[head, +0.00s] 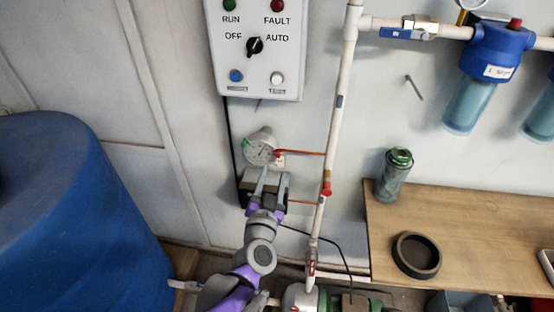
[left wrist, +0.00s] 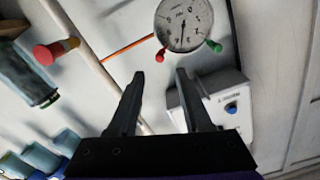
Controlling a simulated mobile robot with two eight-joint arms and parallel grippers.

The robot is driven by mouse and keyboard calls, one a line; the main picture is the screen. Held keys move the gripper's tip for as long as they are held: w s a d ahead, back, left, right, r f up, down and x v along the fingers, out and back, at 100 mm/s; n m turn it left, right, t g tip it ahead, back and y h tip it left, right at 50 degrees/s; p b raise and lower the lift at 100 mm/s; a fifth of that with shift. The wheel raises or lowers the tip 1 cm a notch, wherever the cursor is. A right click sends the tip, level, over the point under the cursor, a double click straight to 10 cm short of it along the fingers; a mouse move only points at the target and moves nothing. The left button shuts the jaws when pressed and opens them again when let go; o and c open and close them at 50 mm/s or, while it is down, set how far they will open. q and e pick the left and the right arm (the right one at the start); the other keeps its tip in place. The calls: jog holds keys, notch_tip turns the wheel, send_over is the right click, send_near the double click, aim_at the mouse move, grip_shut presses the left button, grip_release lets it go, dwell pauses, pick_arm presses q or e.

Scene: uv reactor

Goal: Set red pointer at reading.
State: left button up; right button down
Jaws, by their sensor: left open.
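A round white gauge (head: 260,149) is on the wall below the control box; its dial, with a dark needle, is large in the left wrist view (left wrist: 184,22). A red pointer with a knob (left wrist: 160,55) sits at the dial's rim, and it also shows in the head view (head: 277,153). A green pointer knob (left wrist: 214,46) is at another place on the rim. The dial figures are too small to read surely. My left gripper (head: 271,179) is open and empty just below the gauge; its fingertips (left wrist: 160,76) are apart from the red knob. My right gripper is not in view.
A control box (head: 255,85) hangs above the gauge. A white pipe (head: 338,125) runs upright to the right, with thin red lines joining it. A blue barrel (head: 75,215) stands left. A wooden bench (head: 470,225) with a can (head: 394,175) and black ring (head: 416,256) is right.

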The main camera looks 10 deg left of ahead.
aim_at(278, 156)
pick_arm(q)
jog(key=w, duration=0.7)
jog(key=shift+w, duration=0.25)
grip_shut()
dwell(1.1)
